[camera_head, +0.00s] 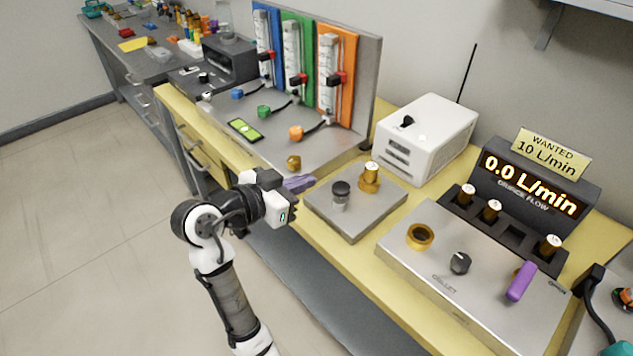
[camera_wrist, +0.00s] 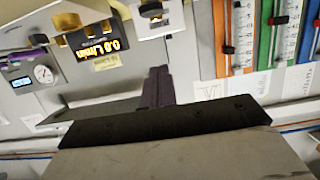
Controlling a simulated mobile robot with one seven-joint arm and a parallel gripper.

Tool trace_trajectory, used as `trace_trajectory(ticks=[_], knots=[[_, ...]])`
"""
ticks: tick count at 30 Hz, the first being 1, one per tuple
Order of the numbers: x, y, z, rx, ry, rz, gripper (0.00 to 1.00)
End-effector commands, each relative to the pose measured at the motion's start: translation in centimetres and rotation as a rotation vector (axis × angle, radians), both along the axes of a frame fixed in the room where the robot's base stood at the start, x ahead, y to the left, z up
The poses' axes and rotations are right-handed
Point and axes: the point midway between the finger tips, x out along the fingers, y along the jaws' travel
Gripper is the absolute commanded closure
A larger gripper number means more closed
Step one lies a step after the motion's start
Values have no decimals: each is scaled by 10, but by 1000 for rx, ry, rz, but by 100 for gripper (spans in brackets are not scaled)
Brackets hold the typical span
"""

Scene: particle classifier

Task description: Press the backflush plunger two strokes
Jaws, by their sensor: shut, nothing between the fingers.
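A black-topped plunger-like knob (camera_head: 341,188) stands upright on a small grey metal plate (camera_head: 350,224) on the yellow bench. A brass fitting with a pale top (camera_head: 371,172) stands behind it on the same plate. My gripper (camera_head: 300,184) is just left of this plate, its purple fingers shut together with nothing between them. The fingers are apart from the black knob. In the wrist view the shut fingers (camera_wrist: 157,88) point up the picture, and a dark knob (camera_wrist: 151,9) shows at the top edge, probably the same one.
A white box (camera_head: 428,135) stands behind. To the right are the 0.0 L/min display (camera_head: 531,184) and a plate with a purple lever (camera_head: 521,281).

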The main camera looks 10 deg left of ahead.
Motion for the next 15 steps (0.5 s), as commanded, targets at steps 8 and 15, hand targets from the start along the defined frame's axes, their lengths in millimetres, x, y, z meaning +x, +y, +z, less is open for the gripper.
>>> trace_trajectory(ticks=[8,15], knots=[[42,-32,-10,-3,5,-5,100],[71,-52,-32,-5,7,2,100]])
